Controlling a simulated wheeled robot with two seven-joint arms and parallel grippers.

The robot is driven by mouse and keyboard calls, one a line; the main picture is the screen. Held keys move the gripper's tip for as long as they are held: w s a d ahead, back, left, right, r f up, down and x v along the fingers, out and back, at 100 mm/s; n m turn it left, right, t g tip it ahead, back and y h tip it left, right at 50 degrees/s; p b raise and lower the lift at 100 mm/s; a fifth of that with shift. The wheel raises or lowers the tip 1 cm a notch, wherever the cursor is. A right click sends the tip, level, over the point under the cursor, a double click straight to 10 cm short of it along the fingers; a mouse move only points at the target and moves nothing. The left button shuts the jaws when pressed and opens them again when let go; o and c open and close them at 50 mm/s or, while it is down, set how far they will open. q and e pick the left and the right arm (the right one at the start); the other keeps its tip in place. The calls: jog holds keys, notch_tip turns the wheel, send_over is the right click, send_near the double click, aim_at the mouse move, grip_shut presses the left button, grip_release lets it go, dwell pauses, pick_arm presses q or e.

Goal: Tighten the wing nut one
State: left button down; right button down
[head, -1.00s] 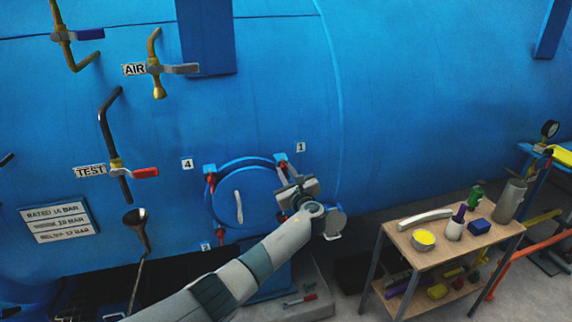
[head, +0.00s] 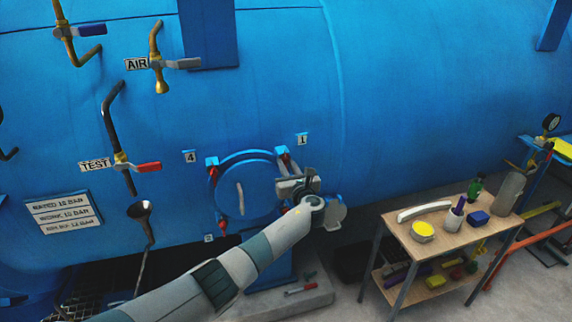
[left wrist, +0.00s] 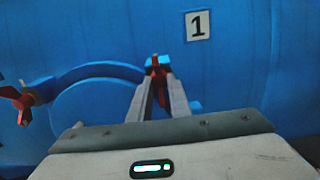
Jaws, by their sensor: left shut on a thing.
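Wing nut one is red and sits on a blue lug at the upper right of the round blue hatch (head: 238,190), under the label 1 (head: 302,139). In the left wrist view the red wing nut (left wrist: 155,68) stands between the fingertips of my left gripper (left wrist: 158,80), which is shut on it. In the head view the gripper (head: 290,178) hides part of the nut. The label 1 also shows in the left wrist view (left wrist: 198,25). My right gripper is not in view.
Another red wing nut (head: 212,172) is at the hatch's upper left, by label 4 (head: 190,157); a red one shows in the left wrist view (left wrist: 20,98). The hatch has a pale handle (head: 240,198). A wooden cart (head: 450,245) with bottles stands at right. Valves and pipes are at left.

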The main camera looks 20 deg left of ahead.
pick_arm(q)
jog(key=c, duration=1.8)
grip_release()
jog(key=shift+f, duration=0.2)
jog(key=shift+o, duration=0.8)
jog(key=shift+r, duration=0.15)
jog(key=shift+s+d, duration=0.1)
jog(key=shift+s, duration=0.1)
jog(key=b+v, duration=0.5)
jog(key=v, duration=1.2)
jog(key=shift+d, duration=0.1)
